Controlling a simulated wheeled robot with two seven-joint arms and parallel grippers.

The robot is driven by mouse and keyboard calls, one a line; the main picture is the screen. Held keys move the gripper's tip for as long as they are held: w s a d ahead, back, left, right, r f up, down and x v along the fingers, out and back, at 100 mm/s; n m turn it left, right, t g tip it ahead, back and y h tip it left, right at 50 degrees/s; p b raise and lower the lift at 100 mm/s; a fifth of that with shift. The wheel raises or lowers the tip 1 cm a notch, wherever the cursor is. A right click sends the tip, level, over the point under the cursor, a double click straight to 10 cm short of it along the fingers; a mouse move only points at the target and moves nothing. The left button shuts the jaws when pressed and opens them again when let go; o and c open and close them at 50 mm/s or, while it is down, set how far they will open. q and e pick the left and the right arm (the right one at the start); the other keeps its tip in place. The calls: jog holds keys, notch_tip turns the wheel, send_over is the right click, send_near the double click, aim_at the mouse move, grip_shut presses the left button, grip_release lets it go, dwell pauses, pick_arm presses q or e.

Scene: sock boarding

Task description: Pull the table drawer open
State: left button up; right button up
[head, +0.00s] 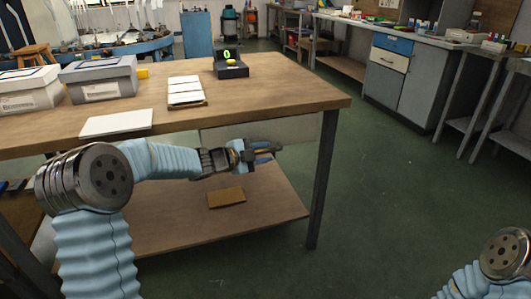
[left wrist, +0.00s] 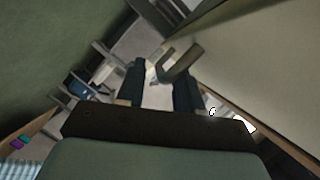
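The wooden-topped table (head: 240,110) stands before me. Under its top edge is a pale panel, the drawer front (head: 300,130). In the left wrist view a broad beige surface (left wrist: 255,55), which looks like that front, fills the right side. A dark, hook-shaped handle (left wrist: 183,62) shows just ahead of the fingers, nearer the right one. My left gripper (head: 265,152) is in front of the panel, below the tabletop. Its two fingers (left wrist: 160,85) are apart, with no grip on the handle visible. My right gripper is out of view; only part of that arm shows at lower right.
On the tabletop are a grey box (head: 98,80), a white box (head: 30,90), a white sheet (head: 116,123), stacked white cards (head: 185,92) and a black device with a green digit (head: 230,65). A lower shelf (head: 265,208) holds a brown piece (head: 226,197). Green floor at right is clear.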

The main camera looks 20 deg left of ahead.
pick_arm(q)
jog(key=shift+w+d+f, duration=0.1)
jog(key=shift+w+d, duration=0.25)
jog(key=shift+w, duration=0.05)
jog(key=shift+c, duration=0.2)
grip_shut()
